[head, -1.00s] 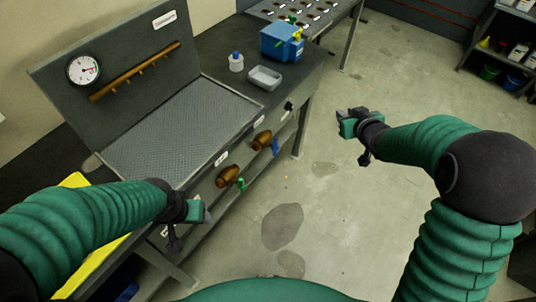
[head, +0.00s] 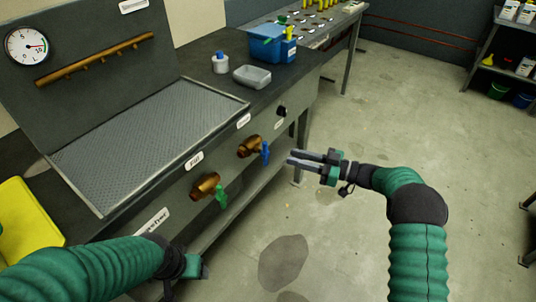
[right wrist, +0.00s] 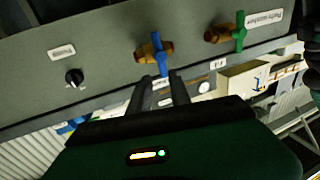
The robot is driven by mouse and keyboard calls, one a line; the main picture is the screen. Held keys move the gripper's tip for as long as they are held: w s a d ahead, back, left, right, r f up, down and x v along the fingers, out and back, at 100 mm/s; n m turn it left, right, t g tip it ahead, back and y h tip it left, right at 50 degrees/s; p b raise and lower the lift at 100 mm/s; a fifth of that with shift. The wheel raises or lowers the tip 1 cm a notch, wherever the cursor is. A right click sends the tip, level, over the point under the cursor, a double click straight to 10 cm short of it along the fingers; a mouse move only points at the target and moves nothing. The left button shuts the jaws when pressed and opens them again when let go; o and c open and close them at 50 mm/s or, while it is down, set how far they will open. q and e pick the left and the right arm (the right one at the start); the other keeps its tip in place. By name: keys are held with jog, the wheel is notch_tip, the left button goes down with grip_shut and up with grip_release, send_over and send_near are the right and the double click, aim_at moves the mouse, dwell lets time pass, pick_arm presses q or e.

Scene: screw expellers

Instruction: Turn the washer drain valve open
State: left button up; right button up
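Two brass valves sit on the front panel of the parts washer. The nearer brass valve (head: 206,186) has a green lever (head: 221,196) hanging down. The farther brass valve (head: 250,147) has a blue lever (head: 265,153), also hanging down; it shows in the right wrist view (right wrist: 157,50). I cannot surely read the small labels above the valves. My right gripper (head: 289,159) is open and empty, its fingers pointing at the blue lever from the right, a short way off. In the right wrist view the lever's lower end lines up between the fingers. My left gripper (head: 200,268) is low at the washer's near end, its fingers mostly hidden.
A black knob (head: 281,111) sits on the panel beyond the blue lever. A grey tray (head: 252,77), a white bottle (head: 220,63) and a blue bin (head: 266,46) stand on the bench top. The floor right of the washer is clear.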

aim_at(265, 152)
jog(key=b+x, duration=0.2)
jog(key=x, duration=0.8)
jog(key=shift+s+a, duration=0.15)
jog(key=shift+a, duration=0.15)
jog(key=shift+d+r, duration=0.1)
pick_arm(q)
jog(key=shift+a+f, duration=0.2)
jog(key=shift+f, duration=0.45)
jog(key=shift+a+f, duration=0.15)
jog(key=shift+f, duration=0.5)
pick_arm(e)
grip_shut()
